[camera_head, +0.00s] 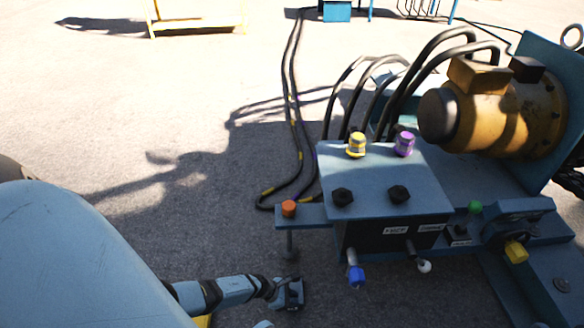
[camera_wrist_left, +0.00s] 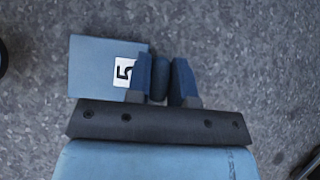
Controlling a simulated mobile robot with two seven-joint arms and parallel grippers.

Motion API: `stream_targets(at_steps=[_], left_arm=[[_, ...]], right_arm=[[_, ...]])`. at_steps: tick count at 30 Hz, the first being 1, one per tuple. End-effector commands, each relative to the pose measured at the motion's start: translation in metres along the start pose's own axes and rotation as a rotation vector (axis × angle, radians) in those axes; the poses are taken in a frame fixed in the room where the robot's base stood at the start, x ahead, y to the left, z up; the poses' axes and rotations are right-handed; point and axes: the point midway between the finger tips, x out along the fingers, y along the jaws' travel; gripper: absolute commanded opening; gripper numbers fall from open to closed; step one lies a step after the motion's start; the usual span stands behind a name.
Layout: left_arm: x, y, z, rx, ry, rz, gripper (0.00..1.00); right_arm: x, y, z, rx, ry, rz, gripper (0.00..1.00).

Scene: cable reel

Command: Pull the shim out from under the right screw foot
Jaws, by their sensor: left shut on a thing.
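The shim (camera_wrist_left: 90,70) is a flat blue plate with a white label marked 5, seen in the left wrist view. My left gripper (camera_wrist_left: 160,80) has its two fingers closed around a dark blue rounded grip at the plate's right side. Nothing rests on the visible part of the plate. In the head view my left gripper (camera_head: 288,292) is low near the ground, just below the screw foot (camera_head: 291,254) under the orange cap (camera_head: 289,208). The shim is hard to separate from the gripper there. My right gripper is not in view.
The blue machine frame (camera_head: 300,217) with a control box (camera_head: 425,180), coloured knobs and a yellow motor (camera_head: 500,115) fills the right. Black cables (camera_head: 292,100) run across the ground behind. Open asphalt lies to the left. A dark round edge shows at the wrist view's left border.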

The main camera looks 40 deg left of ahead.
Motion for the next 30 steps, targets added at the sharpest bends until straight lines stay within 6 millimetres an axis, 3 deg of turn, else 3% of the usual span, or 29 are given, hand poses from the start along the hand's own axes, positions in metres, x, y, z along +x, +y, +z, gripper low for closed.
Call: stream_targets(at_steps=[4,5,8,16,20,25,30], left_arm=[[0.000,-0.001,0.001,0.001,-0.001,-0.001,0.00],[0.000,-0.001,0.001,0.001,-0.001,-0.001,0.28],[0.000,0.000,0.001,0.001,-0.001,-0.001,0.51],[-0.001,0.000,0.000,0.001,0.000,0.000,0.51],[-0.011,0.000,0.001,0.001,0.002,0.000,0.51],[-0.045,0.000,0.002,0.001,0.002,0.000,0.51],[-0.085,0.000,0.003,0.003,0.002,-0.001,0.51]], right_arm=[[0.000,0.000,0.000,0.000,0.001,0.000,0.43],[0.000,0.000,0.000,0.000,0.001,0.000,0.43],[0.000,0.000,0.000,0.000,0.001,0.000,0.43],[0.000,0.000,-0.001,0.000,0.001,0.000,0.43],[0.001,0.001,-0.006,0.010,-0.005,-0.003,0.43],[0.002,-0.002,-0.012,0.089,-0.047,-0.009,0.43],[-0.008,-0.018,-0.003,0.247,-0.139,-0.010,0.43]])
